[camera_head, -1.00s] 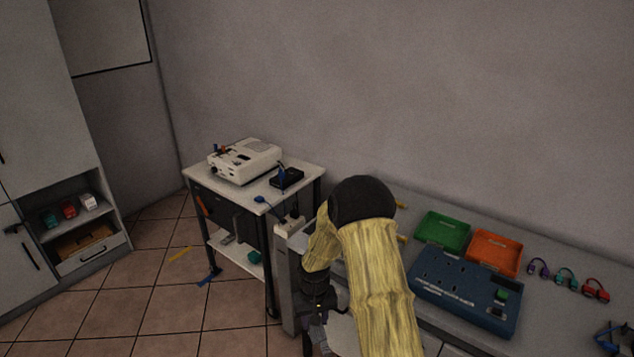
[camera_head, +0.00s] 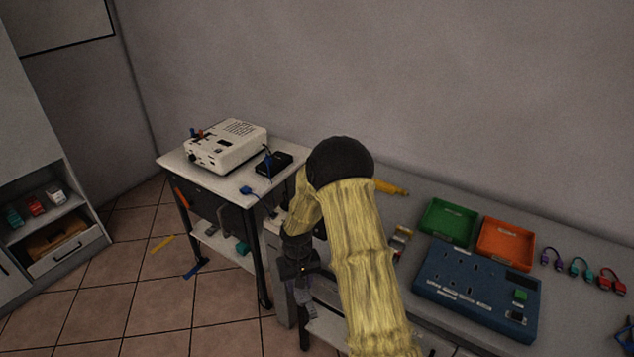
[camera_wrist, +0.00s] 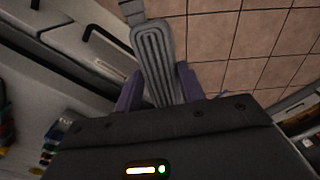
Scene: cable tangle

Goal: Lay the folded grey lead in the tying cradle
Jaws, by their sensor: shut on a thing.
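My gripper (camera_wrist: 158,88) is shut on the folded grey lead (camera_wrist: 156,52), which shows between the two purple fingers in the wrist view. The lead is a flat bundle of parallel loops, with a grey end piece beyond it at the top. Tiled floor lies behind the lead in that view. In the head view my gripper (camera_head: 300,278) hangs at the bench's left end, beside the small equipment table, and the grey lead (camera_head: 306,304) shows below it. I cannot make out the tying cradle for certain; my arm covers part of the bench.
A blue board (camera_head: 475,290), a green tray (camera_head: 449,222) and an orange tray (camera_head: 505,243) sit on the bench. Several coloured leads lie at its right. A white instrument (camera_head: 226,146) and a black box (camera_head: 273,162) stand on the small table (camera_head: 177,163). Open floor lies left.

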